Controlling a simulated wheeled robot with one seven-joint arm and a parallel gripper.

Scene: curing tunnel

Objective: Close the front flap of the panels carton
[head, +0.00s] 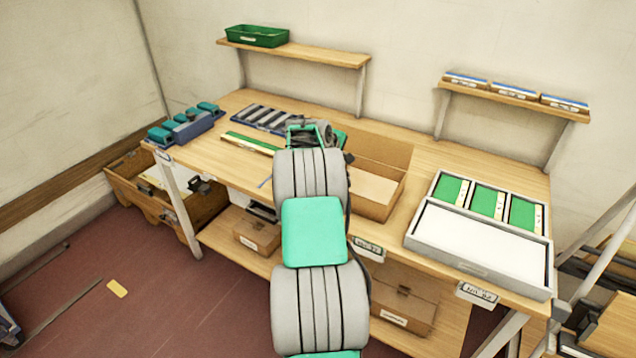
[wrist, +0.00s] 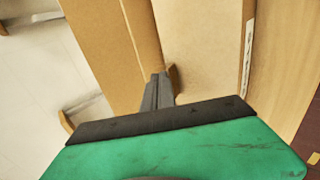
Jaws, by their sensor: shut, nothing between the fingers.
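The panels carton (head: 376,206) stands on the workbench just right of my arm in the head view. Its back flap (head: 380,147) stands up, and a paler flat cardboard surface (head: 368,187) shows across its top. I cannot tell whether this is the front flap. In the wrist view the pale cardboard (wrist: 205,40) lies right of my gripper (wrist: 158,78), with a label strip along its right edge; a browner panel (wrist: 100,45) lies to the left. My gripper is shut and empty, its tips close to the cardboard; contact is unclear. My arm hides the carton's left part in the head view.
A grey tray (head: 480,242) with green panels (head: 487,201) stands to the right on the bench. Teal-topped blocks (head: 187,124) and a dark slotted rack (head: 263,118) stand to the left. Wall shelves (head: 300,52) run behind. More cartons (head: 405,300) sit on the lower shelf.

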